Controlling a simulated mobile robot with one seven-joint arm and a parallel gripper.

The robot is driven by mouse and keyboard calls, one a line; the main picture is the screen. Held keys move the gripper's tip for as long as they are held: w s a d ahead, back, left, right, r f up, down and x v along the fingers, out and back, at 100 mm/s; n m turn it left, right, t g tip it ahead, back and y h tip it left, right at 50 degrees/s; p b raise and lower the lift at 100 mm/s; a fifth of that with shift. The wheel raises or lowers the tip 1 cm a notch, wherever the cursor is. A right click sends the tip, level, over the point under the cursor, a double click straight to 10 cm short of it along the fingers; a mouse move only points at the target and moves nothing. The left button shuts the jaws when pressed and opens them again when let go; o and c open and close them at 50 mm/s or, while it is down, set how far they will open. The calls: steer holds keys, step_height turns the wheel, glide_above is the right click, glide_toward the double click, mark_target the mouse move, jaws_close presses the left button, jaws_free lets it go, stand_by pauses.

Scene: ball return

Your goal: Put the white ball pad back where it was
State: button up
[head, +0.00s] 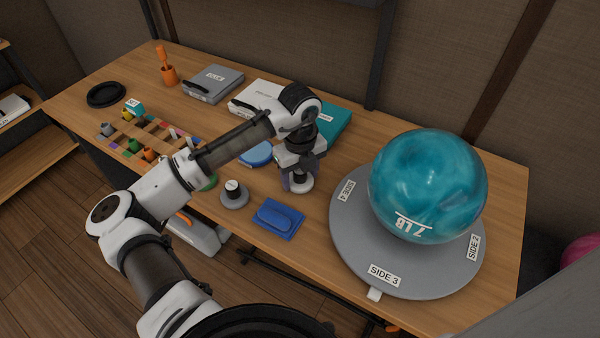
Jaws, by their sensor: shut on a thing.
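My gripper (299,184) points down over the table, right of the middle of the picture. It is shut on a small white thing, the white ball pad (302,185), which shows low between the dark fingers. The fingers hide much of it, so its full shape is unclear. I cannot tell whether it touches the table or hangs just above it.
A large teal ball (427,185) rests on a grey turntable (350,225) at right. Boxes (213,83) stand behind.

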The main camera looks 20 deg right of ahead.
steer(key=shift+f, duration=0.1)
steer(key=o, duration=0.9)
step_height(320, 180, up, 12)
steer(key=shift+r+b, duration=0.15)
steer(key=shift+b, duration=0.3)
